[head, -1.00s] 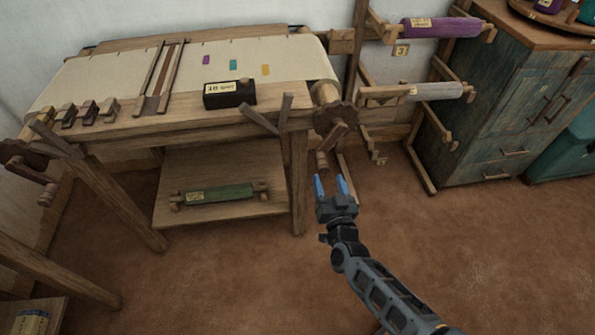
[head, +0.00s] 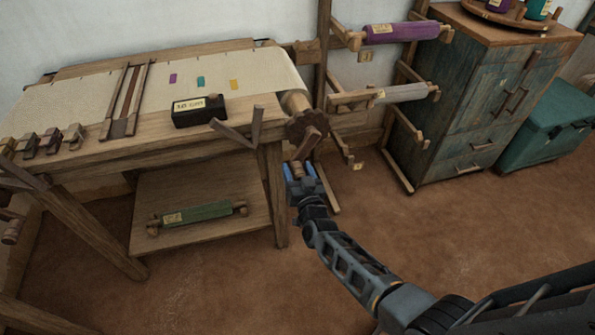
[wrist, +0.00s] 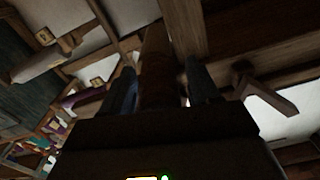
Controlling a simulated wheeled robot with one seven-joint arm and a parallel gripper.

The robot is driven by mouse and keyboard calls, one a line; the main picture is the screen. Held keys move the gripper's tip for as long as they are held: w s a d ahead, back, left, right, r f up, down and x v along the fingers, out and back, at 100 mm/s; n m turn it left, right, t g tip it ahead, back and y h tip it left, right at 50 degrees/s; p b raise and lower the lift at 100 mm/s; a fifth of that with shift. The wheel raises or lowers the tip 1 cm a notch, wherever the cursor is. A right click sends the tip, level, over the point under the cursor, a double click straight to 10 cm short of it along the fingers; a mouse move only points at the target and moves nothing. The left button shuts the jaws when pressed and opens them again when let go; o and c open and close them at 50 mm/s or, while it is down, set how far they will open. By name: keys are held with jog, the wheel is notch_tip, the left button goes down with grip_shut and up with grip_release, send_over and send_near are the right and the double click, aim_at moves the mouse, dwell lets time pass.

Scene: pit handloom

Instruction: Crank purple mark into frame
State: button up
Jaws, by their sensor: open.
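In the wrist view, the brown handle (wrist: 157,65) stands between the two fingers (wrist: 160,90). I cannot tell whether they touch it.
Teal (head: 201,82) and yellow (head: 234,85) marks lie right of the purple one. A forked wooden bracket (head: 240,133) is left of the crank. A rack with a purple roll (head: 400,31) stands at right. The floor in front is open.

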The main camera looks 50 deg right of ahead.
grip_shut()
dwell(0.4)
jog(key=shift+s+d+f, duration=0.1)
dwell(0.7)
jog(key=shift+s+d+f+n+b, duration=0.3)
jog(key=shift+d+n, duration=0.15)
jog(key=shift+n, duration=0.45)
jog(key=s+d+r+n+b, duration=0.1)
jog(key=s+d+r+n, duration=0.1)
jog(key=d+n, duration=0.3)
jog(key=s+d+r+n+b, duration=0.2)
jog(key=s+d+n, duration=0.3)
jog(key=n, duration=0.7)
jog(key=shift+d+r+b, duration=0.25)
jog(key=shift+r+b, duration=0.05)
jog(key=shift+r, duration=0.3)
jog(key=shift+s, duration=0.1)
